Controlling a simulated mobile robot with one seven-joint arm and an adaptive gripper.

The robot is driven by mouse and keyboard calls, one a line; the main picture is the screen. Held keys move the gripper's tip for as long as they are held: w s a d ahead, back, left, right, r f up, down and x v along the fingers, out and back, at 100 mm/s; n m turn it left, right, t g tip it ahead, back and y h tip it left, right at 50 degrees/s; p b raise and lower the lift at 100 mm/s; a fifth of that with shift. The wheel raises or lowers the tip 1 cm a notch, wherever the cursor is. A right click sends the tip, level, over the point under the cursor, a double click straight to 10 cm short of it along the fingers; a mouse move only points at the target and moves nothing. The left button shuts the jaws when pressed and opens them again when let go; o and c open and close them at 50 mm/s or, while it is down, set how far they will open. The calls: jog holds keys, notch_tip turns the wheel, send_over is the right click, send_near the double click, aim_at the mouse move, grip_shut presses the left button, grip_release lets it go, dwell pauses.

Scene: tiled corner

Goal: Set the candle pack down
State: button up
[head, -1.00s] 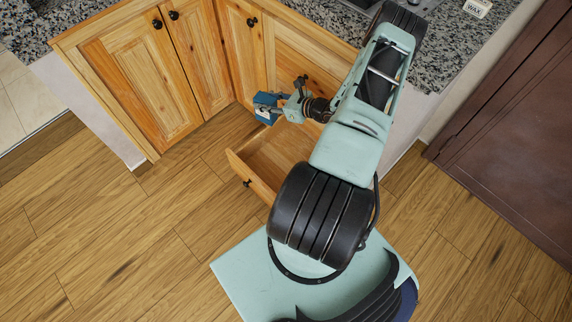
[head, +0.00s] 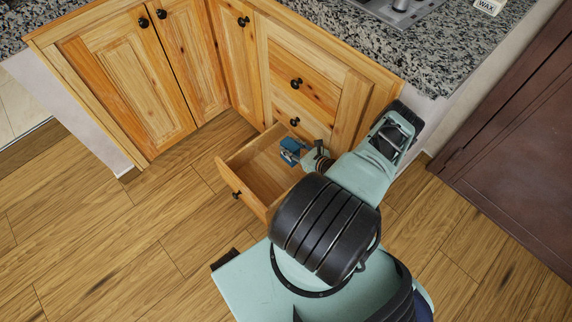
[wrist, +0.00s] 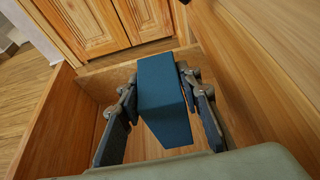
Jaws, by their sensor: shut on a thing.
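The candle pack, which I take to be the plain blue box (head: 291,150), is between the fingers of my gripper (head: 303,155). In the wrist view the blue box (wrist: 163,95) sits between the two dark finger pads (wrist: 158,100), and my gripper is shut on it. The box is over or inside the open wooden drawer (head: 228,180), towards its cabinet end. The drawer's side wall (wrist: 45,125) shows to the left in the wrist view. The gap between the box and the drawer bottom cannot be judged.
The drawer bottom looks empty where visible. Wooden cabinet doors (head: 120,85) stand at the left, and a closed drawer front (head: 285,75) is above the open one. A granite counter (head: 420,60) holds a small block marked WAX (head: 488,6). Floor lies clear at the left.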

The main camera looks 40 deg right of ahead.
aim_at(290, 159)
jog(key=shift+f+b, duration=3.45)
jog(key=shift+f, duration=1.25)
jog(key=shift+f, duration=0.1)
jog(key=shift+f, duration=0.15)
jog(key=o, duration=1.3)
jog(key=shift+a, duration=0.1)
jog(key=shift+s+r, duration=0.1)
jog(key=shift+r, duration=0.3)
jog(key=p+v, duration=0.3)
jog(key=v, duration=0.8)
jog(key=shift+s, duration=0.4)
